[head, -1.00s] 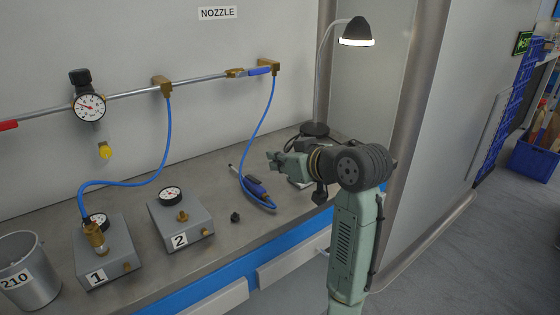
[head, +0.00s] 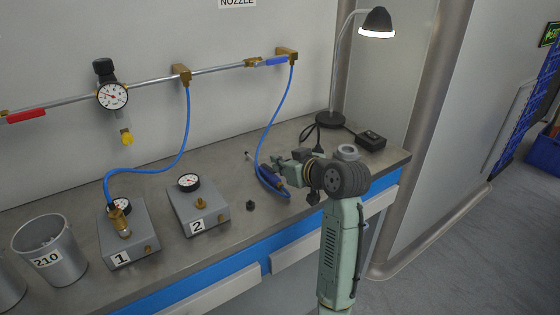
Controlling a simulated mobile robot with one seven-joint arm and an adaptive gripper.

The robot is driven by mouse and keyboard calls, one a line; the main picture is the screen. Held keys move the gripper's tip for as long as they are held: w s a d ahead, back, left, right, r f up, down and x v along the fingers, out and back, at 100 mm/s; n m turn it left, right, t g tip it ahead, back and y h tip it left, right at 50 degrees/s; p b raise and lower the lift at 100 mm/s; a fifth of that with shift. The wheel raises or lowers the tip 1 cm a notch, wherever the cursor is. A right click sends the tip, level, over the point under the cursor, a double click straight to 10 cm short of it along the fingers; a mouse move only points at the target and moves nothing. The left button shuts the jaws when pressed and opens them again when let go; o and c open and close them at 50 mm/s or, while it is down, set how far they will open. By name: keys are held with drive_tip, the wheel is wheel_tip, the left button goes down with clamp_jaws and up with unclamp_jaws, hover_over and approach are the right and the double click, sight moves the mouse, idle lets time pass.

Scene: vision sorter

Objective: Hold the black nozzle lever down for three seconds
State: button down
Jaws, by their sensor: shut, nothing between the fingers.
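The air nozzle lies on the grey bench at the end of a blue hose (head: 276,110). Its thin tip (head: 248,155) points to the back left. The blue coil of the hose (head: 268,188) lies below it. My gripper (head: 279,172) is shut and sits over or right beside the nozzle body, coming from the right. It covers much of the body. The black lever is hidden or too small to make out, and I cannot tell whether my fingers touch it.
Two grey gauge blocks, number 1 (head: 143,234) and number 2 (head: 184,209), stand to the left, with a small black knob (head: 250,205) nearby. A lamp (head: 376,22) and a black box (head: 370,140) are at the back right. A metal bucket (head: 60,245) stands far left.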

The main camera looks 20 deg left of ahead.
drive_tip(key=shift+f, duration=0.1)
drive_tip(key=f+b, duration=0.1)
drive_tip(key=b, duration=0.1)
drive_tip(key=shift+f+t+y+b, duration=0.15)
drive_tip(key=shift+t+y+b, duration=0.15)
drive_tip(key=shift+b, duration=0.05)
drive_tip(key=b, duration=0.1)
drive_tip(key=f+b, duration=0.1)
drive_tip(key=b, duration=0.1)
drive_tip(key=shift+s+d+t+y, duration=0.2)
drive_tip(key=shift+t+y, duration=0.1)
drive_tip(key=shift+y, duration=0.1)
drive_tip(key=shift+r+p, duration=0.3)
drive_tip(key=shift+r, duration=0.1)
idle(2.2)
